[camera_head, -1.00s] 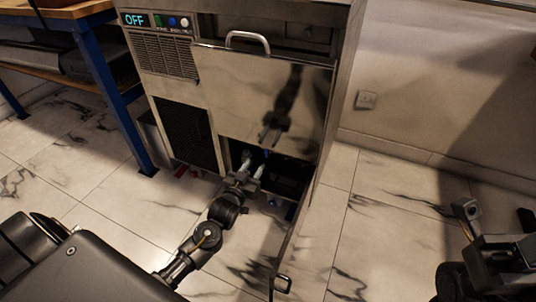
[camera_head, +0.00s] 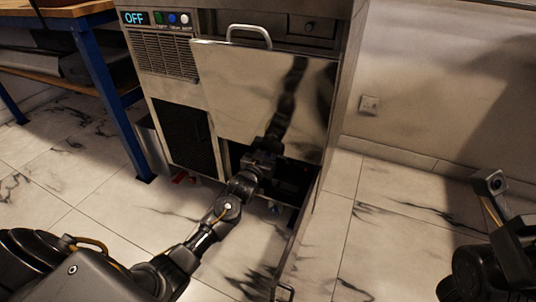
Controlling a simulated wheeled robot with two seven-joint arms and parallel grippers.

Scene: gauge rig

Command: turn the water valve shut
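The water valve cannot be made out; the dark opening (camera_head: 297,172) low in the steel machine is partly covered by my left arm. My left gripper (camera_head: 262,158) is at this opening, reaching in under the large steel panel. Its fingertips are dark and blurred against the interior, so I cannot see whether they are open or what they touch. My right gripper (camera_head: 492,186) is at the right edge over the floor, away from the machine, and its finger opening is not clear.
The steel machine's panel (camera_head: 255,95) has a bar handle on top, and its display (camera_head: 134,18) reads OFF. A narrow open door (camera_head: 297,245) stands right of the opening. A blue-legged bench (camera_head: 110,95) is at left. Floor at right is clear.

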